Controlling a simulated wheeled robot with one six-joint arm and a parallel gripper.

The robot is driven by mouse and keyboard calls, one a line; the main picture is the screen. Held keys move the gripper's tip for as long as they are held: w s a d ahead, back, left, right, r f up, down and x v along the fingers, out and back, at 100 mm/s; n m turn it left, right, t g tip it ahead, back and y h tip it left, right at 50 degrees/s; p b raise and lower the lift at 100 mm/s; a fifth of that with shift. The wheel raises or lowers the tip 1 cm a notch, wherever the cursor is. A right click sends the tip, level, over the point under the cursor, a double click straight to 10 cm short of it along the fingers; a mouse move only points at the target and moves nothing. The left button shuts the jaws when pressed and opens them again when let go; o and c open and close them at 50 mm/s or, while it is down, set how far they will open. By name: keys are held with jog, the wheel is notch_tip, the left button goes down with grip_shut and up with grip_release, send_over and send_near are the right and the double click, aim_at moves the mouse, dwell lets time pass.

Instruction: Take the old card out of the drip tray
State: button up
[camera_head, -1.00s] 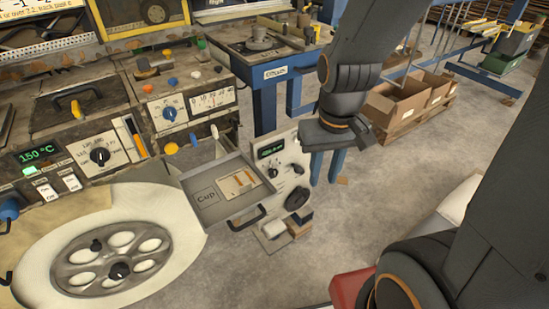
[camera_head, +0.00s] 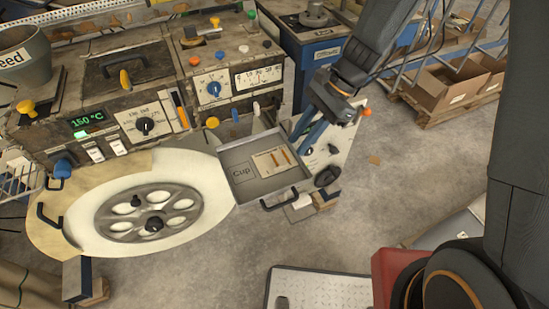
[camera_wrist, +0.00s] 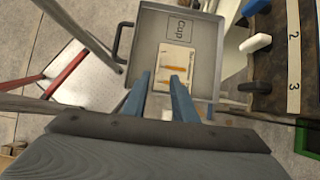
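The drip tray (camera_head: 243,185) is a grey, open drawer-like tray marked "Cup", pulled out from the machine, with a black handle at its front. The old card (camera_head: 284,157) is a cream card with brownish-orange stripes lying flat inside it, away from the "Cup" mark. In the wrist view the card (camera_wrist: 174,58) lies in the tray (camera_wrist: 203,22), beyond my fingertips. My gripper (camera_head: 303,138) is at the right of the tray in the head view. Its two blue fingers (camera_wrist: 161,80) are apart with nothing between them. I cannot tell the exact height of the fingertips over the tray.
A round cream plate with a grey holed disc (camera_head: 150,212) stands left of the tray. The machine panel with a dial (camera_head: 214,88) and knobs rises behind it. Cardboard boxes (camera_head: 449,84) sit at the back right.

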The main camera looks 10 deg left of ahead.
aim_at(282, 166)
jog(key=shift+a+f, duration=0.3)
jog(key=shift+a, duration=0.05)
jog(key=shift+x, duration=0.85)
jog(key=p+x, duration=0.1)
jog(key=x, duration=0.1)
jog(key=s+p+x, duration=0.1)
jog(key=x, duration=0.1)
jog(key=shift+s+a+f, duration=0.1)
jog(key=shift+a+f, duration=0.05)
jog(key=shift+f, duration=0.05)
jog(key=shift+a+f, duration=0.15)
jog(key=shift+f, duration=0.2)
jog(key=shift+s, duration=0.1)
grip_shut()
